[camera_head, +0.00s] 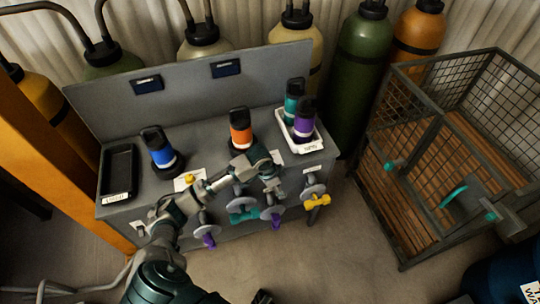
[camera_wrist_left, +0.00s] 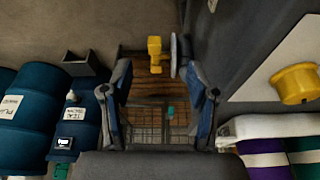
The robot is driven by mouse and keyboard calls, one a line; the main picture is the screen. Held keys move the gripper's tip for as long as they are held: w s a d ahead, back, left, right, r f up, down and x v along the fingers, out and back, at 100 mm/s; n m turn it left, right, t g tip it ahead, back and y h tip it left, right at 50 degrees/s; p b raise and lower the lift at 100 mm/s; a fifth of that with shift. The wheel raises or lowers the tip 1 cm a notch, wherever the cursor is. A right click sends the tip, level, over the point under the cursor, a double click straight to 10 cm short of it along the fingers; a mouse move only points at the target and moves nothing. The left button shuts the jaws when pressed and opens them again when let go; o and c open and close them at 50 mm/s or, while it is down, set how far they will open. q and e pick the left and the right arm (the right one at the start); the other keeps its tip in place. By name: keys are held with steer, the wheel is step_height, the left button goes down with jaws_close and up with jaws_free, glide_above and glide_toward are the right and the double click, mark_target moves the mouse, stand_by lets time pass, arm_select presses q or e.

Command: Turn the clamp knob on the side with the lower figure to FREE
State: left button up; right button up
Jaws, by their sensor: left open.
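Several knobs with grey discs line the bench front: a purple knob (camera_head: 208,240) at left, a teal knob (camera_head: 242,211), another purple knob (camera_head: 273,216) and a yellow knob (camera_head: 317,201) at right. Two small dark displays, left (camera_head: 147,84) and right (camera_head: 226,68), sit on the back panel; their figures are too small to read. My left gripper (camera_head: 276,171) is open and empty above the front edge, over the middle knobs. In the left wrist view the yellow knob (camera_wrist_left: 154,55) shows beyond and between the parted fingers, apart from them. My right gripper is not seen.
On the bench (camera_head: 205,133) stand a blue canister (camera_head: 162,148), an orange canister (camera_head: 240,128), a black tray (camera_head: 118,172) and a white tray (camera_head: 304,145) with teal and purple canisters. A yellow button (camera_head: 190,178) is near the front edge. A wire cage (camera_head: 440,130) stands right.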

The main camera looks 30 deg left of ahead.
arm_select(q)
steer(key=w+a+r, duration=0.3)
steer(key=a+r, duration=0.4)
steer(key=r, duration=0.2)
steer(key=w+a+r, duration=0.2)
steer(key=a+r, duration=0.4)
steer(key=r, duration=0.2)
steer(key=shift+n+t+h, duration=0.3)
steer(key=shift+n+t, duration=0.1)
steer(key=b+x, duration=0.1)
steer(key=x, duration=0.3)
steer(key=s+a+b+x, duration=0.1)
steer(key=x, duration=0.3)
steer(key=f+b+x, duration=0.1)
steer(key=x, duration=0.4)
steer(key=shift+s+a+f, duration=0.1)
steer(key=shift+s+a, duration=0.1)
steer(key=shift+s, duration=0.15)
steer(key=shift+w+d+f, duration=0.15)
steer(key=shift+f, duration=0.35)
steer(key=shift+d, duration=0.25)
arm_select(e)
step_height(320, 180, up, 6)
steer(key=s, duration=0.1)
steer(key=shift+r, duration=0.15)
